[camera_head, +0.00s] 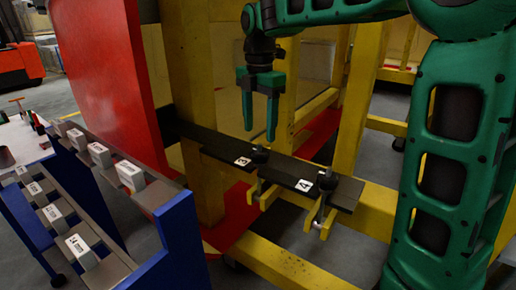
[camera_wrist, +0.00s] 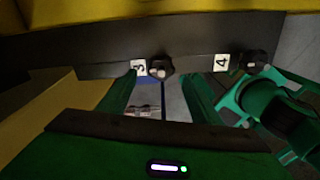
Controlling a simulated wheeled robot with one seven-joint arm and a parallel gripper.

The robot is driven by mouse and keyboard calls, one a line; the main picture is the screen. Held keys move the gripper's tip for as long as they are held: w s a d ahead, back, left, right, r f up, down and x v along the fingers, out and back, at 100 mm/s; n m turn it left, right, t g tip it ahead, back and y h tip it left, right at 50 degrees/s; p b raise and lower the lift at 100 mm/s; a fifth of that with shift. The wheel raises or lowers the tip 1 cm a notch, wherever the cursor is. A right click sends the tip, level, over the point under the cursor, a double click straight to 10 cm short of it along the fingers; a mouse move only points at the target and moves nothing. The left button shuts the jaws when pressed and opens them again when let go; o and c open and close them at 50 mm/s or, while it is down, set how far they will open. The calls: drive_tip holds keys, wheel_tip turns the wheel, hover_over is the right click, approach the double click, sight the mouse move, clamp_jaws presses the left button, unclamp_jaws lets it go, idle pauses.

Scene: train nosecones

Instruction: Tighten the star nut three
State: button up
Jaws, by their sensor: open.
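Star nut three (camera_head: 260,155) is a dark knob on the black bar, beside the white label "3" (camera_head: 243,161). It also shows in the wrist view (camera_wrist: 161,68), between the two green fingertips as seen from there. My gripper (camera_head: 258,137) is open and empty, fingers pointing down. In the head view its fingertips hang just above star nut three. I cannot tell whether they reach down around it. Star nut four (camera_head: 327,179) is a similar dark knob farther right, beside the label "4" (camera_head: 304,185), and shows in the wrist view (camera_wrist: 255,62).
The black bar (camera_head: 285,168) is mounted on a yellow frame (camera_head: 290,265) with yellow posts (camera_head: 195,110) close behind my gripper. A red panel (camera_head: 105,70) stands at the left. A blue rack (camera_head: 180,240) with labelled blocks (camera_head: 131,176) is at the lower left.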

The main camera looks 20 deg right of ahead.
sight(260, 151)
wheel_tip(260, 151, down, 7)
drive_tip(key=shift+d+f, duration=0.1)
idle(0.4)
drive_tip(key=c, duration=1)
